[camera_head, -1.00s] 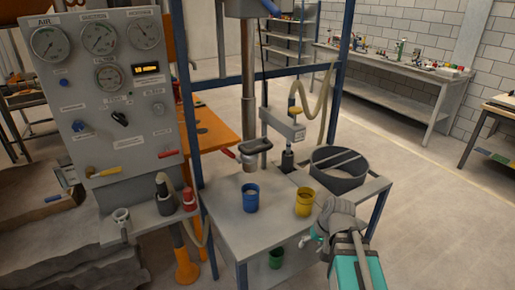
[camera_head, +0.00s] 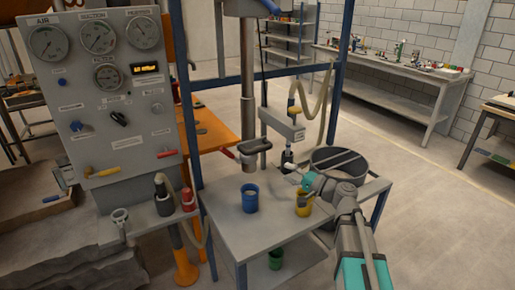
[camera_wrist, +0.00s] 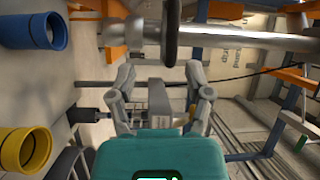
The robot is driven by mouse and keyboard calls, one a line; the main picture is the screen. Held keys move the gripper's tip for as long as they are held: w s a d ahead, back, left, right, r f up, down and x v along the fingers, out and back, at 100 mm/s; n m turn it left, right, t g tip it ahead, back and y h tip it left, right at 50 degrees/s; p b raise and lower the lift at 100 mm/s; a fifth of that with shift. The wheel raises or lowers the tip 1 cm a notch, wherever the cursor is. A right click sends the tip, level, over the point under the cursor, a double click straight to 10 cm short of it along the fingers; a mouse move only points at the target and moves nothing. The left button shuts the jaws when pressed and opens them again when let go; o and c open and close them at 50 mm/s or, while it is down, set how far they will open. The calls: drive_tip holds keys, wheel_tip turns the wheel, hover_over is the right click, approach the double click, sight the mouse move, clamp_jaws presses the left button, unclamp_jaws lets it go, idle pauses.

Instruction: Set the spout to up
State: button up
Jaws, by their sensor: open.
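A grey pipe (camera_head: 249,110) hangs down over the table, with a short end and black handle (camera_head: 256,146) above the blue cup. A grey labelled bar (camera_head: 281,124) with a black stem below it stands to its right. I cannot tell for sure which part is the spout. My gripper (camera_head: 292,170), with its teal body, is near the stem, in front of the bar. In the wrist view my gripper (camera_wrist: 162,98) is open, with the grey bar (camera_wrist: 158,105) showing between its fingers; contact cannot be told. The pipe (camera_wrist: 250,38) runs across the top there.
A blue cup (camera_head: 250,198) and a yellow cup (camera_head: 303,208) stand on the grey table (camera_head: 233,228). A round dark basin (camera_head: 338,180) is at the right. A gauge panel (camera_head: 110,100) is at the left. Blue frame posts (camera_head: 338,95) flank the workspace.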

drive_tip(key=shift+w+d+r+m+t+y, duration=0.2)
drive_tip(key=shift+w+d+r+m+t, duration=0.1)
drive_tip(key=shift+r, duration=0.2)
drive_tip(key=shift+w+d+r+m+t+y, duration=0.2)
drive_tip(key=shift+w+r+m+t, duration=0.1)
drive_tip(key=shift+r, duration=0.2)
drive_tip(key=shift+a, duration=0.15)
drive_tip(key=p, duration=0.2)
approach(253, 139)
drive_tip(key=a+r, duration=0.1)
drive_tip(key=a, duration=0.4)
drive_tip(key=shift+w+a+r, duration=0.1)
drive_tip(key=shift+w+a, duration=0.4)
drive_tip(key=shift+w, duration=0.05)
drive_tip(key=shift+o, duration=0.2)
clamp_jaws()
